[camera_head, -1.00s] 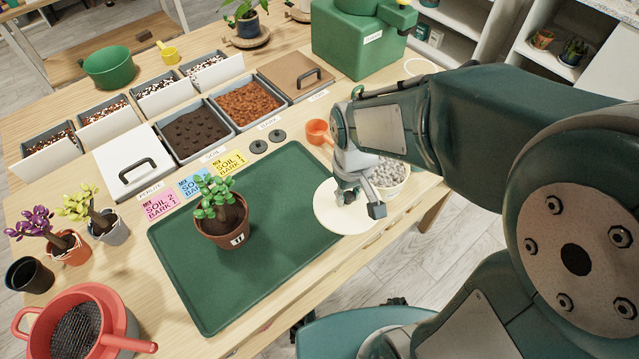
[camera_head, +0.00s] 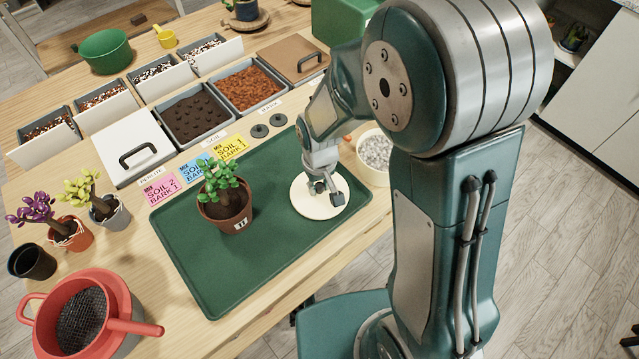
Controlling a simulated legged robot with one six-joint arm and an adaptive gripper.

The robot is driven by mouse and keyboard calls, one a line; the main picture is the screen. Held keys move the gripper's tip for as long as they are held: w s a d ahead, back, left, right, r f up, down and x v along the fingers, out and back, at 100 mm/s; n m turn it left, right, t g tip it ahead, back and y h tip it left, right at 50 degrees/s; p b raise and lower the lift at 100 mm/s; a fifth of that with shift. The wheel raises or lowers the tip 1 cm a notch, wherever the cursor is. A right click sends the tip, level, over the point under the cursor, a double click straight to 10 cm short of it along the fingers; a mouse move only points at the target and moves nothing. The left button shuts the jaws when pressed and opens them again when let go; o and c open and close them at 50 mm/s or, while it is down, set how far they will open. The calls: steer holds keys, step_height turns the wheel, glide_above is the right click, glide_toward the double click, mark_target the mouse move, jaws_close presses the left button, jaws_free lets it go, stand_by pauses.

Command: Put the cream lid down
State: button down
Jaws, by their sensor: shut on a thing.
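The cream lid (camera_head: 308,207) is a flat round disc over the right part of the green tray (camera_head: 215,290). My gripper (camera_head: 326,188) is above the lid with its fingers shut on it, near the lid's middle. The lid looks level. I cannot tell whether it touches the tray or hangs just above it. The part of the lid that my fingers grip is hidden by the gripper. A potted plant (camera_head: 222,190) with green leaves stands upright on the tray to the left of the lid, apart from it.
A tub of grey pebbles (camera_head: 375,153) stands right of the tray, partly behind my arm. Two dark discs (camera_head: 268,125) lie behind the tray. Soil bins (camera_head: 197,118) line the back. A red sieve (camera_head: 82,318) stands front left. The tray's front part is clear.

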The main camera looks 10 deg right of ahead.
mark_target(321, 185)
steer(key=shift+d, duration=0.15)
steer(key=shift+c, duration=2.3)
jaws_free()
steer(key=shift+d, duration=0.1)
steer(key=shift+r, duration=0.25)
step_height(321, 185, up, 11)
steer(key=s+d+r+m+t, duration=0.3)
steer(key=s+d+r+t, duration=0.2)
steer(key=s+d+r, duration=0.5)
step_height(321, 185, up, 3)
steer(key=s, duration=0.2)
steer(key=shift+s+d+m+t, duration=0.3)
steer(key=shift+s+m, duration=0.1)
